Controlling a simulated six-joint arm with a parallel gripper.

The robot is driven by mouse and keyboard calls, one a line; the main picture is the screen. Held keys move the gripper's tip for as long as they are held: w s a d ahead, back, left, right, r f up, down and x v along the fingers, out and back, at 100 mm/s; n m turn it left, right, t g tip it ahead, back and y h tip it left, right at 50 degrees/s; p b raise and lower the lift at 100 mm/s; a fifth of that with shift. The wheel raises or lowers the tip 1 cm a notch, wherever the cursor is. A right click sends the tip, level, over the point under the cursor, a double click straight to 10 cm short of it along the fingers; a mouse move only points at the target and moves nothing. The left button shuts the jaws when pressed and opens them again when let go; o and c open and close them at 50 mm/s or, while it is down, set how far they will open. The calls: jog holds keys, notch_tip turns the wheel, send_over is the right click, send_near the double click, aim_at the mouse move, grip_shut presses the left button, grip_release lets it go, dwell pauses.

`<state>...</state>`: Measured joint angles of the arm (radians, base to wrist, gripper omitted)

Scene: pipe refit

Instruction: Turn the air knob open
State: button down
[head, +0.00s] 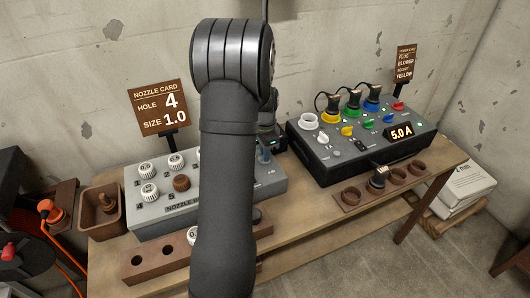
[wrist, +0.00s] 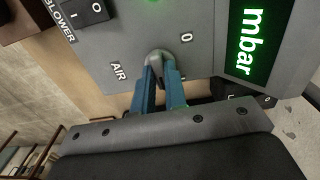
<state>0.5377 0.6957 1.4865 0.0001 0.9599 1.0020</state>
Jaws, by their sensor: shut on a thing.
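The air knob (wrist: 159,55) is a small grey rounded knob on a grey panel (wrist: 120,50). In the wrist view it sits between the printed word AIR and a printed 0. My gripper (wrist: 160,72) has blue fingers and is shut on the knob, one finger on each side. The fingers cover part of the knob, so its exact pointing is hard to tell.
A green mbar display (wrist: 255,40) is right of the knob, and a blower switch (wrist: 85,12) is upper left. In the head view, a nozzle box (head: 150,210) stands left of my arm. A dark box (head: 345,165) with coloured plugs and a 5.0 A display stands right.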

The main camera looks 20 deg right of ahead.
jog(key=shift+m, duration=0.3)
jog(key=shift+r, duration=0.1)
jog(key=c, duration=1.5)
grip_release()
jog(key=shift+o, duration=0.2)
jog(key=shift+r, duration=0.1)
notch_tip(320, 180, up, 17)
notch_tip(320, 180, down, 17)
jog(key=shift+f, duration=0.2)
